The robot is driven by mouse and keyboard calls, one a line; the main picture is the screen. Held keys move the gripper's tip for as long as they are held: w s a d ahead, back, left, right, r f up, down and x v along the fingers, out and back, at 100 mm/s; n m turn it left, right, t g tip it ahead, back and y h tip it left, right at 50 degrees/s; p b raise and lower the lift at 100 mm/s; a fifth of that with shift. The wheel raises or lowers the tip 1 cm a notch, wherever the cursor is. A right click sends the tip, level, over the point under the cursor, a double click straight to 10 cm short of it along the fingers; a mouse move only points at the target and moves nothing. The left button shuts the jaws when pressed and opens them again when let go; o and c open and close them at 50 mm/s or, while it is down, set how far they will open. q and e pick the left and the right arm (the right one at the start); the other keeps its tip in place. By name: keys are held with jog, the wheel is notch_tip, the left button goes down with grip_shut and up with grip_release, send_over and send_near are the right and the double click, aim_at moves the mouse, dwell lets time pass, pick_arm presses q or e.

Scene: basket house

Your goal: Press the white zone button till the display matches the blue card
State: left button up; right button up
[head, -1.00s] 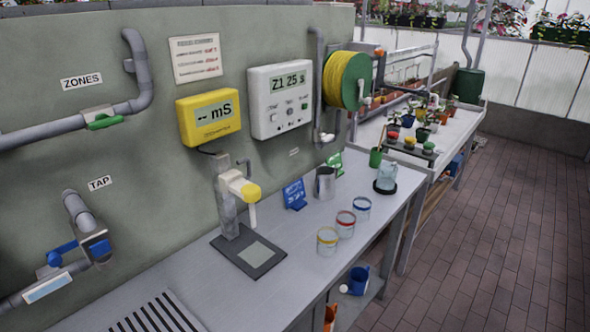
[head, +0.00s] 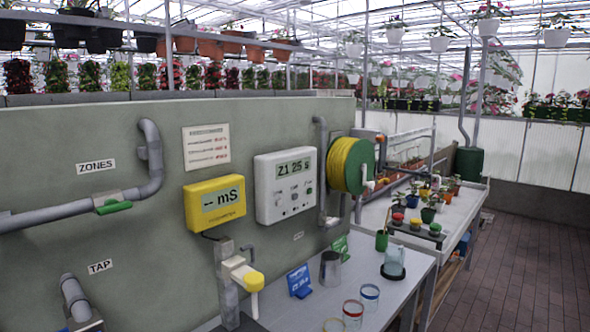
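The white controller box (head: 285,185) hangs on the green-grey wall. Its display (head: 294,165) reads about "Z1 25" with a small mark after it. Several small buttons and knobs (head: 294,197) sit below the display; their labels are too small to read. The blue card (head: 299,281) stands tilted on the bench below, left of a metal jug; its writing is too small to read. Neither of my grippers shows in the head view.
A yellow meter (head: 215,203) reading "-- mS" hangs left of the box, and a green-yellow hose reel (head: 352,164) sits to its right. The bench (head: 400,284) holds a metal jug (head: 330,268), glass beakers (head: 369,296) and a probe stand (head: 228,285). A brick floor (head: 510,255) lies open at right.

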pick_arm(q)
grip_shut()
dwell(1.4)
